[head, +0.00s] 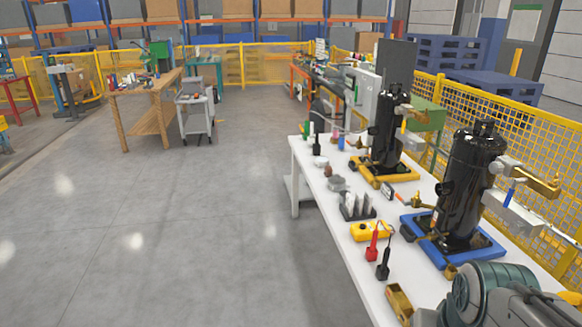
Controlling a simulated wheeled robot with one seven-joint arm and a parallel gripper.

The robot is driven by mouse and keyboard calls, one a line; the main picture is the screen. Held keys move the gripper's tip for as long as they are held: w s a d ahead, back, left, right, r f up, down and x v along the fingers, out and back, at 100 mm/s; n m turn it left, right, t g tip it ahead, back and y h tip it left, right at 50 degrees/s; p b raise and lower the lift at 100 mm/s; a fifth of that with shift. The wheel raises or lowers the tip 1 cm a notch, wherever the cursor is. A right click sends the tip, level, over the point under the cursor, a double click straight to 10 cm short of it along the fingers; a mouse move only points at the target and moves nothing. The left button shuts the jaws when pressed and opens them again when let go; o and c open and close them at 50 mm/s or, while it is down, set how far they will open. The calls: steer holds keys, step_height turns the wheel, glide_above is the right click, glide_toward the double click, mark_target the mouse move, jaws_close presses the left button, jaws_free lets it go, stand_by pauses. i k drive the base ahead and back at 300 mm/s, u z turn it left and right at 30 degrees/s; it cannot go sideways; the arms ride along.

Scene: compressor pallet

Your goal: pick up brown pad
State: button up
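A small brown item (327,170) lies on the white table near its far left edge, beside a dark bottle-like object. It may be the brown pad, but it is too small to tell its shape. A larger brownish-gold block (400,302) lies at the near left edge of the table; I cannot tell whether it is a pad. A grey-green part of my arm covers the table's near right corner. My gripper's fingers do not show.
Two black compressors stand on the white table (345,232), one on a blue base (440,262), one on a yellow base (372,177). A yellow box (368,231) and red and black probes (373,250) lie near the left edge. The floor left of the table is clear.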

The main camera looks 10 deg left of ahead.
mark_target(329, 171)
steer(key=u, duration=0.85)
steer(key=i, duration=2.95)
steer(key=z, duration=0.9)
steer(key=i, duration=0.65)
steer(key=z, duration=0.35)
